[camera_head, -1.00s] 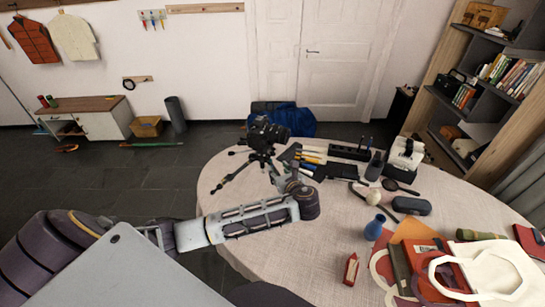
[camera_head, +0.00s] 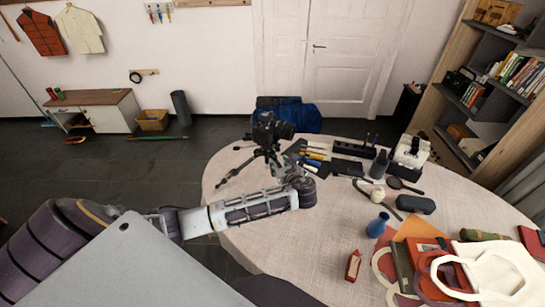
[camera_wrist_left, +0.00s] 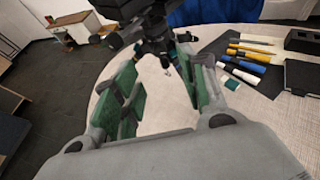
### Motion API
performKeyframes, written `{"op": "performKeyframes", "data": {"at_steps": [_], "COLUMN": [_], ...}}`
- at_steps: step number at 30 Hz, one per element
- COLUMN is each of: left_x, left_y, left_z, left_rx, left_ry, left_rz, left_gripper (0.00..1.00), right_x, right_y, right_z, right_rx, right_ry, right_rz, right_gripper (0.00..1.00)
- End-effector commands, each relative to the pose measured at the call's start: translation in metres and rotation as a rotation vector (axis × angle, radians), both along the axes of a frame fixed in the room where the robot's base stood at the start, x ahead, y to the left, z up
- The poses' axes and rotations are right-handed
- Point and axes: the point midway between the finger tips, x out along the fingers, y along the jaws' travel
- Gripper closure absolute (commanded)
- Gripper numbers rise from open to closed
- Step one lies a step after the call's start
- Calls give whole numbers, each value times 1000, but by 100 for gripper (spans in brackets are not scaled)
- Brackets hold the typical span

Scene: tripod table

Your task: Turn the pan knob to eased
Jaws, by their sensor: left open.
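A black camera (camera_head: 270,129) stands on a small black tripod (camera_head: 267,154) near the far left edge of the round table. My left gripper (camera_head: 281,168) is close to the tripod on its near side. In the left wrist view the tripod (camera_wrist_left: 156,46) rises just beyond and between the green-padded fingers of my left gripper (camera_wrist_left: 158,66), which are apart with nothing clasped. Small dark knobs show near the tripod's head, but I cannot tell which is the pan knob or where it is set. My right gripper is out of view.
On the cloth-covered table (camera_head: 290,245), pens and markers (camera_head: 314,157) lie right of the tripod. A blue vase (camera_head: 377,226), a red box (camera_head: 353,265) and a white bag (camera_head: 490,270) are nearer. The cloth around the red box is mostly free.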

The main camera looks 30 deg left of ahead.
Motion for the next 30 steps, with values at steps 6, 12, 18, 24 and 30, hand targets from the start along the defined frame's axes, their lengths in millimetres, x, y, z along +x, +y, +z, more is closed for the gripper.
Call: {"op": "performKeyframes", "data": {"at_steps": [6, 12, 18, 24, 30], "left_x": [16, 30, 42, 52, 56], "left_y": [20, 37, 52, 63, 68], "left_z": [-9, -18, -26, -32, -36], "left_rx": [3, 2, 2, 1, 0], "left_ry": [0, 1, 1, 0, 0], "left_rz": [2, 2, 2, 1, 0], "left_gripper": [57, 57, 57, 57, 57], "right_x": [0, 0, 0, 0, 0], "right_y": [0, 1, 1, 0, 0], "right_z": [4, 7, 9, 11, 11], "right_rx": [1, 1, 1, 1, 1], "right_ry": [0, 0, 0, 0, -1], "right_rz": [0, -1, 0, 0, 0], "right_gripper": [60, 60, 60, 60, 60]}}
